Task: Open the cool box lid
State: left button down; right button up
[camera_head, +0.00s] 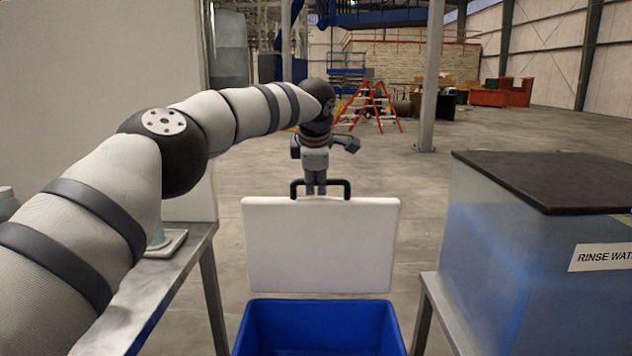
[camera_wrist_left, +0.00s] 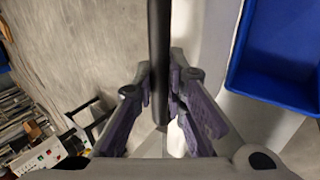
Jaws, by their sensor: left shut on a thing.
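The cool box (camera_head: 320,327) is a blue open-topped box at the bottom middle of the head view. Its white lid (camera_head: 320,245) stands upright at the box's far side, with a black handle (camera_head: 347,183) on its top edge. My left gripper (camera_head: 316,188) is at the middle of this handle, pointing down, and is shut on it. In the left wrist view the dark handle bar (camera_wrist_left: 158,50) runs between the purple-padded fingers of the left gripper (camera_wrist_left: 160,95). The blue box (camera_wrist_left: 285,50) shows at the upper right there. My right gripper is not in view.
A metal table (camera_head: 177,268) stands at the left under my left arm. At the right a rinse water tank (camera_head: 535,250) with a dark lid (camera_head: 555,178) sits on a stand. The floor (camera_head: 430,195) behind the lid is clear up to a red ladder (camera_head: 375,105).

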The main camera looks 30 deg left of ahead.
pick_arm(q)
jog(key=shift+f, duration=0.2)
jog(key=c, duration=1.6)
grip_release()
jog(key=shift+a, duration=0.1)
jog(key=shift+r, duration=0.1)
